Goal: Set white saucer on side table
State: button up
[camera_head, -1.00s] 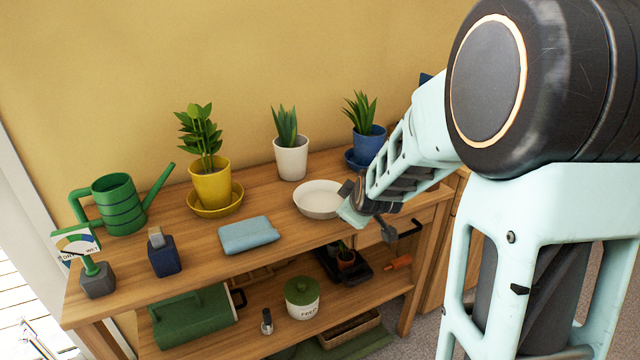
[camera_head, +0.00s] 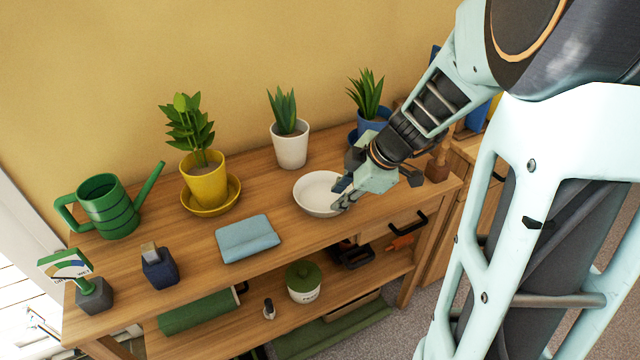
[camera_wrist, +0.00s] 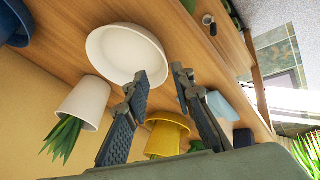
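The white saucer (camera_head: 313,192) is a shallow round dish lying upright and empty on the wooden bench's top, in front of the white plant pot. It also shows in the wrist view (camera_wrist: 118,50). My gripper (camera_head: 345,190) is at the saucer's right side, low over the bench. In the wrist view my gripper (camera_wrist: 161,76) has its two fingers apart, with the saucer's rim by the fingertips; one finger overlaps the rim in the picture. I cannot tell whether they touch.
The wooden bench (camera_head: 290,232) also bears a white pot (camera_head: 291,150), a yellow pot (camera_head: 205,185), a blue pot (camera_head: 366,124), a green watering can (camera_head: 108,208), a folded blue cloth (camera_head: 247,238) and a small brown bottle (camera_head: 437,167). A lidded jar (camera_head: 304,283) stands on the lower shelf.

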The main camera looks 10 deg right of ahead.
jog(key=x, duration=0.2)
jog(key=shift+w+f, duration=0.15)
jog(key=shift+f, duration=0.15)
jog(key=x, duration=0.4)
jog(key=shift+s+d+f, duration=0.2)
jog(key=shift+s+f, duration=0.05)
jog(key=shift+w+a+f, duration=0.15)
jog(key=shift+w+f, duration=0.1)
jog(key=shift+f, duration=0.15)
jog(key=shift+c, duration=0.4)
grip_shut()
